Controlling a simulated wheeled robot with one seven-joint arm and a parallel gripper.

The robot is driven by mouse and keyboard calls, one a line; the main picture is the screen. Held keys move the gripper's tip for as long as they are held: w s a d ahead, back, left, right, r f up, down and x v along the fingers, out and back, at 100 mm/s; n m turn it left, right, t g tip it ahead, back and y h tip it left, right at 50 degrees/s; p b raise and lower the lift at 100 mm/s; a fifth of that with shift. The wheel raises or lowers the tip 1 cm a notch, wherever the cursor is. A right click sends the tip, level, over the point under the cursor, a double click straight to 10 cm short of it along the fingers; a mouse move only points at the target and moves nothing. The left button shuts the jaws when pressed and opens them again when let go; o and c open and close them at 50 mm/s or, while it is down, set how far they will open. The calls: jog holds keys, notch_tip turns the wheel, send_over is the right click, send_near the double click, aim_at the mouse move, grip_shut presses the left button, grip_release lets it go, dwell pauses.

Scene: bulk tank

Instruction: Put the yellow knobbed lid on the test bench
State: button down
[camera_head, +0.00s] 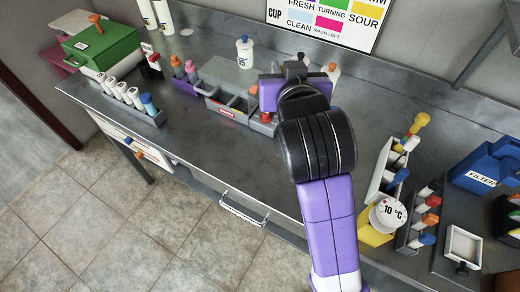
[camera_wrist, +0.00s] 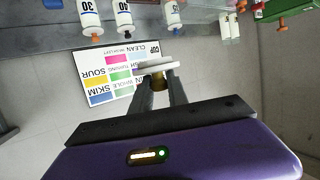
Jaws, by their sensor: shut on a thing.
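My gripper (camera_wrist: 158,88) is shut on a yellow-brown knob under a pale disc seen edge-on in the wrist view. This looks like the yellow knobbed lid (camera_wrist: 157,67). The wrist picture is upside down. In the camera_head view my arm hides the fingers and the lid, over the back middle of the bench. The grey metal bench (camera_head: 225,150) runs along the wall; I take it as the test bench.
A grey caddy (camera_head: 229,75) stands left of my arm, with a white bottle (camera_head: 244,53) behind it. A green box (camera_head: 103,46) and a rack of vials (camera_head: 135,102) are at left. A yellow 10 °C box (camera_head: 373,234) and racks crowd the right. The front middle is clear.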

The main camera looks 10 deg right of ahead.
aim_at(241, 161)
jog(key=s+a+f+n+y, duration=0.1)
jog(key=s+a+f+y, duration=0.1)
jog(key=a, duration=0.3)
jog(key=s+a+f+n+y, duration=0.1)
jog(key=a+f, duration=0.1)
jog(key=a, duration=0.4)
jog(key=f, duration=0.9)
jog(key=f+b, duration=0.1)
jog(key=f, duration=0.9)
jog(key=shift+d+f, duration=0.2)
jog(key=shift+f, duration=0.1)
jog(key=shift+f+b, duration=0.2)
jog(key=shift+b, duration=0.2)
jog(key=c, duration=1.3)
grip_release()
jog(key=shift+r, duration=0.1)
